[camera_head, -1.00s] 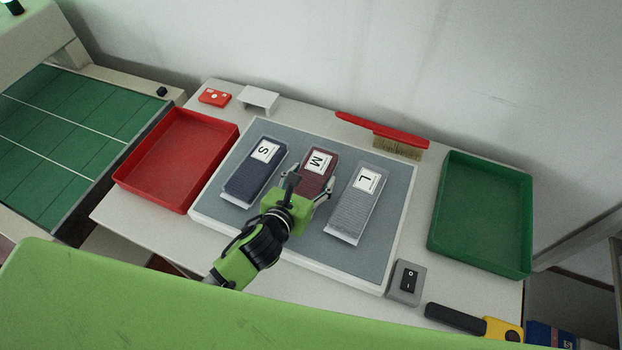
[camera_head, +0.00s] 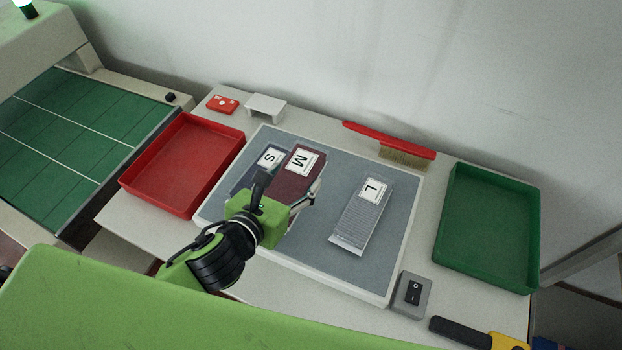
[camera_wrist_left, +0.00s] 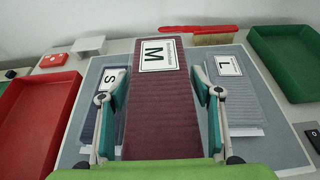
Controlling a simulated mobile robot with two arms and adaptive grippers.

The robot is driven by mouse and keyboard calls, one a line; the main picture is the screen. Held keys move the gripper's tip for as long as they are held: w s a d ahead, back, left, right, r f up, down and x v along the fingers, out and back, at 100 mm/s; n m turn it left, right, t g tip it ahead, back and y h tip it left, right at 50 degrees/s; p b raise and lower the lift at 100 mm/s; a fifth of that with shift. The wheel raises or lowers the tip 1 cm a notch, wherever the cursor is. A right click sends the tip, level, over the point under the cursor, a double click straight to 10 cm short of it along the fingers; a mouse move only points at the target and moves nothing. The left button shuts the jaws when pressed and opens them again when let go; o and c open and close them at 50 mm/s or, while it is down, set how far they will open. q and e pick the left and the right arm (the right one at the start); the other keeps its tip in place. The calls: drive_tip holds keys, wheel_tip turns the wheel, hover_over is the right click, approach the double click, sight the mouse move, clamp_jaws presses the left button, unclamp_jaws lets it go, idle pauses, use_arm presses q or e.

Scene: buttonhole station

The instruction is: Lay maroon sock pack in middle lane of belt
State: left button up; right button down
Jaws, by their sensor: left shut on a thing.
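The maroon sock pack (camera_head: 297,168), labelled M, is held by my left gripper (camera_head: 284,190), which is shut on its sides. It appears raised above the grey mat and hides part of the navy pack in the head view. In the left wrist view the maroon pack (camera_wrist_left: 160,105) stands between the two fingers (camera_wrist_left: 158,100). The green belt (camera_head: 58,140) is at the far left of the head view, with white lines dividing it into lanes; its visible surface is empty. My right gripper is not in view.
A navy pack S (camera_head: 268,158) and a grey pack L (camera_head: 362,215) lie on the grey mat (camera_head: 320,255). An empty red tray (camera_head: 183,165) stands between mat and belt. A green tray (camera_head: 487,228), brush (camera_head: 390,140) and switch box (camera_head: 412,294) are to the right.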

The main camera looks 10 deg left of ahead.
sight(279, 186)
use_arm(q)
drive_tip(key=s, duration=0.1)
drive_tip(key=s+a+r, duration=0.1)
drive_tip(key=s+a, duration=0.1)
drive_tip(key=shift+s+a+r+b, duration=0.15)
drive_tip(key=shift+s+r+b, duration=0.1)
drive_tip(key=shift+s+b, duration=0.1)
drive_tip(key=shift+s+a+r+p, duration=0.35)
drive_tip(key=shift+s+r+p, duration=0.05)
drive_tip(key=shift+r+p, duration=0.15)
drive_tip(key=shift+s+a+r+p, duration=0.2)
drive_tip(key=shift+s+a+p, duration=0.15)
drive_tip(key=shift+s+p, duration=0.25)
drive_tip(key=shift+w+a, duration=0.1)
drive_tip(key=shift+w, duration=0.15)
wheel_tip(279, 186, up, 7)
drive_tip(key=a+n+g+y+b, duration=0.1)
drive_tip(key=n+y, duration=0.7)
drive_tip(key=y, duration=0.1)
drive_tip(key=shift+w+a+y+b, duration=0.3)
drive_tip(key=shift+w+b, duration=0.1)
drive_tip(key=shift+w, duration=0.1)
